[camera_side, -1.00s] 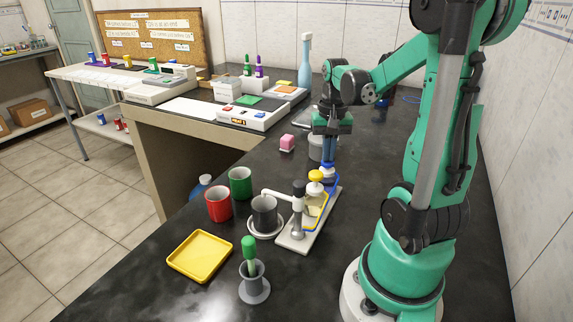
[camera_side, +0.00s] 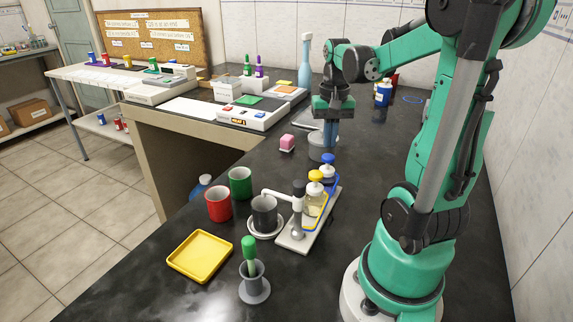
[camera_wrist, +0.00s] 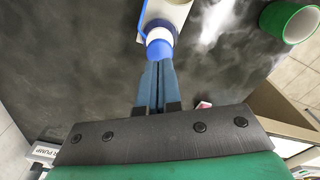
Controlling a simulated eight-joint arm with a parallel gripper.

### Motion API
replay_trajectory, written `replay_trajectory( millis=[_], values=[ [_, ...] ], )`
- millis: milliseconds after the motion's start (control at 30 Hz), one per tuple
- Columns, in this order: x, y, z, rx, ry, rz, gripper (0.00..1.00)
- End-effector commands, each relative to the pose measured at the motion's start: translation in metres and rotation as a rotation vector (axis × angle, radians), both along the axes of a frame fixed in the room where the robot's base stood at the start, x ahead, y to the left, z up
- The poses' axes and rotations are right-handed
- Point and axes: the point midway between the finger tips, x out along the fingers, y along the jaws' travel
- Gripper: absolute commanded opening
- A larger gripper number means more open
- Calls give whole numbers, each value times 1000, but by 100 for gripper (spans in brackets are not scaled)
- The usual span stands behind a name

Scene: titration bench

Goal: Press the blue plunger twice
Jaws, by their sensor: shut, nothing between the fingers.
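The blue plunger (camera_side: 327,159) tops the farther of two bottles on a small stand (camera_side: 297,239). The nearer one has a yellow plunger (camera_side: 315,176) and a yellow guard. My gripper (camera_side: 330,146) points down with its blue fingers shut and empty, just above the blue plunger in the side view. In the wrist view the closed fingertips (camera_wrist: 159,63) overlap the lower edge of the blue plunger (camera_wrist: 159,42). The side view suggests a small gap between them, but contact is hard to judge. A grey cup (camera_side: 264,212) stands by the stand's spout.
A red cup (camera_side: 218,204) and a green cup (camera_side: 241,182) stand left of the stand. A yellow tray (camera_side: 201,256) and a grey holder with a green-handled tool (camera_side: 254,283) are nearer. Blue and red bottles stand beyond, right of the gripper.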

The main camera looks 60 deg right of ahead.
Motion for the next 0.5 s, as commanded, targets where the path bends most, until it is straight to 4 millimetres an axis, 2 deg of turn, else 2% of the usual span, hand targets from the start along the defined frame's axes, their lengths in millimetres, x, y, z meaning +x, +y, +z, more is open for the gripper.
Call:
replay_trajectory(
  millis=[267,500],
  values=[
    [0,0,2,0,0,0,0],
    [0,0,26,0,0,0,0]
  ],
)
